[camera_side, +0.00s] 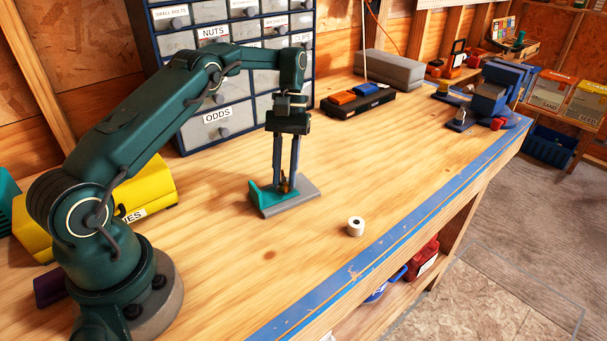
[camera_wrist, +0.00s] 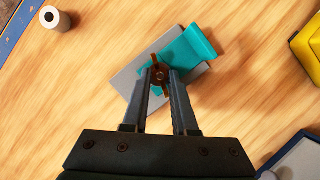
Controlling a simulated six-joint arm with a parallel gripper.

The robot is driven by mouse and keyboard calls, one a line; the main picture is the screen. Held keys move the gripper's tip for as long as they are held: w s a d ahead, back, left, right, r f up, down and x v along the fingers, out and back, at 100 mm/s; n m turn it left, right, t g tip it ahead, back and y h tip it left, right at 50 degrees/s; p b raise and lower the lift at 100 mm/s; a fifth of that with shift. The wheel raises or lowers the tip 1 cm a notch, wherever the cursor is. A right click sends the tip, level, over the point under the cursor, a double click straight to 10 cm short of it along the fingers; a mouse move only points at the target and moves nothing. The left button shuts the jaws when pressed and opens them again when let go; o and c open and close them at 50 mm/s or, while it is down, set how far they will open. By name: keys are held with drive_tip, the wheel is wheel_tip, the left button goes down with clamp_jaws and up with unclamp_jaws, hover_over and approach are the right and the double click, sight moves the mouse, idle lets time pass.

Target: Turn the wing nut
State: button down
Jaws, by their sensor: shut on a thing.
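The wing nut (camera_wrist: 160,73) is small and brownish, with two wings, seen from above in the wrist view. It sits over a grey plate (camera_side: 300,196) with a teal bracket (camera_side: 262,198) on it. In the side view the wing nut (camera_side: 285,186) is small and partly hidden by the fingers. My gripper (camera_wrist: 161,80) points straight down over the plate, its two fingertips on either side of the wing nut, shut on it. In the side view my gripper (camera_side: 286,180) reaches down to the plate.
A white roll (camera_side: 355,226) stands on the bench in front of the plate. A drawer cabinet (camera_side: 217,115) stands behind, a yellow case (camera_side: 150,188) at left. A black tray (camera_side: 357,102) and a blue vise (camera_side: 497,92) are farther back. The bench right of the plate is mostly clear.

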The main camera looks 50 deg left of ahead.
drive_tip(key=m, duration=0.1)
drive_tip(key=m+y, duration=0.1)
drive_tip(key=m, duration=0.3)
drive_tip(key=shift+w+d+r+g+y, duration=0.1)
drive_tip(key=shift+d+g+y, duration=0.15)
drive_tip(key=shift+g+y, duration=0.15)
drive_tip(key=shift+m, duration=0.3)
drive_tip(key=c, duration=0.7)
unclamp_jaws()
